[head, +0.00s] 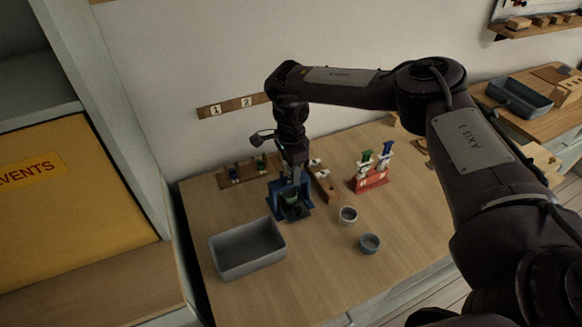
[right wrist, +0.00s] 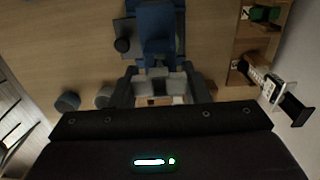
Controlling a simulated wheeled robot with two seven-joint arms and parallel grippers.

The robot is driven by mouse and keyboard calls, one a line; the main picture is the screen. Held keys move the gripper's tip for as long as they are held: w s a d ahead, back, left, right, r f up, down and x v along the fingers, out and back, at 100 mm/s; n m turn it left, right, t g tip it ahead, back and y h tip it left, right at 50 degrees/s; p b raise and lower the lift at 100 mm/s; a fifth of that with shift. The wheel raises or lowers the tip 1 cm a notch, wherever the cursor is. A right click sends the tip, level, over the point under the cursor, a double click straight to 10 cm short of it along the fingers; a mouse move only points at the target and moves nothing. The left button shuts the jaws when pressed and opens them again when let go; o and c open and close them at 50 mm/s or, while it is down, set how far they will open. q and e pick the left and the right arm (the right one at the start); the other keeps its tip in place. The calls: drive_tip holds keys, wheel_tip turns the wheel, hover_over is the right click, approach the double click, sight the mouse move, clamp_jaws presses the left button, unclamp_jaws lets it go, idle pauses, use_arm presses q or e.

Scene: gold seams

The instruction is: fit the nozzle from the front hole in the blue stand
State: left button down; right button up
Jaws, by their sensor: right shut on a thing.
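The blue stand (head: 275,207) is on the table, directly under my right gripper (head: 293,180) in the head view. A green piece and a dark block show in and before it. The right wrist view shows a blue body (right wrist: 157,28) just beyond the fingertips, with a dark round knob beside it. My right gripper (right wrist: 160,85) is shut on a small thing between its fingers. Only a pale bit of that thing shows, so I cannot tell what it is. I cannot make out the stand's front hole or a nozzle. My left gripper is out of view.
A grey bin (head: 248,264) is at front left. Two small cups, one pale (head: 348,216) and one grey (head: 370,244), are right of the stand. A red rack (head: 372,183) with green and blue pieces stands behind them. A wooden rack (head: 225,182) is at back left.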

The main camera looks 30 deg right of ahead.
drive_tip(key=shift+f+b, duration=1.1)
drive_tip(key=shift+f, duration=1.05)
idle(0.8)
drive_tip(key=o, duration=1)
drive_tip(key=shift+o, duration=0.2)
drive_tip(key=shift+r+p, duration=2.1)
drive_tip(key=shift+r, duration=0.45)
